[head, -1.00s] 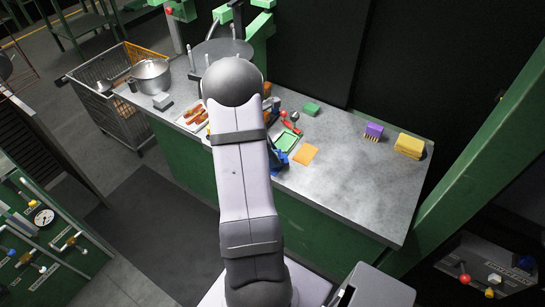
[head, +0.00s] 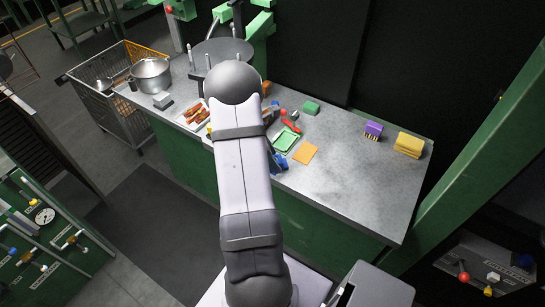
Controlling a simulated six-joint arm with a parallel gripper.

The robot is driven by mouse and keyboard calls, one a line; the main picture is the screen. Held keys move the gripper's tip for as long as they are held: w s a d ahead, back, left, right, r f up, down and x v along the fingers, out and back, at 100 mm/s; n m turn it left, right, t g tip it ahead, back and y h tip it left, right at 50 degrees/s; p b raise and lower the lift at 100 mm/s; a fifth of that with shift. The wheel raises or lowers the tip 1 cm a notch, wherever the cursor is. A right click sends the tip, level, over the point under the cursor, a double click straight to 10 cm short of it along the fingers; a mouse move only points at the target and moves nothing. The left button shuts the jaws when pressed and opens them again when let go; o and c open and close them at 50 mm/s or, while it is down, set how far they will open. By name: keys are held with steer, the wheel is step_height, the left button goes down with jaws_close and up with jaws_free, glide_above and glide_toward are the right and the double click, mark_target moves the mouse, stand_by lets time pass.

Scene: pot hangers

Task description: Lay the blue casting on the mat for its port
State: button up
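A blue piece (head: 279,163), which I take to be the blue casting, shows at the right edge of my arm near the counter's front edge. My arm hides part of it, so its pose is unclear. A flat orange mat (head: 305,153) lies to its right. A green tray-like mat (head: 286,140) with a pale inside lies just behind it. I cannot tell which mat goes with the port. My gripper is hidden behind my arm, so I cannot see its fingers or whether they hold anything.
Behind the mats are a red-handled item (head: 291,126) and a green block (head: 311,108). A purple brush (head: 373,130) and yellow sponges (head: 408,145) stand right. A food tray (head: 193,117), grey block (head: 162,100) and pot (head: 151,74) are left. The counter's right front (head: 350,185) is clear.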

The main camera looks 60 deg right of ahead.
steer(key=b+v, duration=0.2)
steer(key=v, duration=1)
steer(key=shift+r, duration=0.2)
steer(key=w+a+m+t+y, duration=0.1)
steer(key=w+a+m, duration=0.1)
steer(key=a, duration=0.9)
steer(key=w+a+m+t, duration=0.1)
steer(key=w+a+m, duration=0.1)
steer(key=a, duration=0.9)
steer(key=s+a+f+m+y, duration=0.1)
steer(key=s+a+m, duration=0.1)
steer(key=s+a, duration=0.2)
steer(key=s+a+f+m+t+y, duration=0.1)
steer(key=s+a+f+m, duration=0.1)
steer(key=a, duration=0.9)
steer(key=shift+s+f+m, duration=0.3)
steer(key=shift+s+m, duration=0.2)
steer(key=shift+s, duration=0.65)
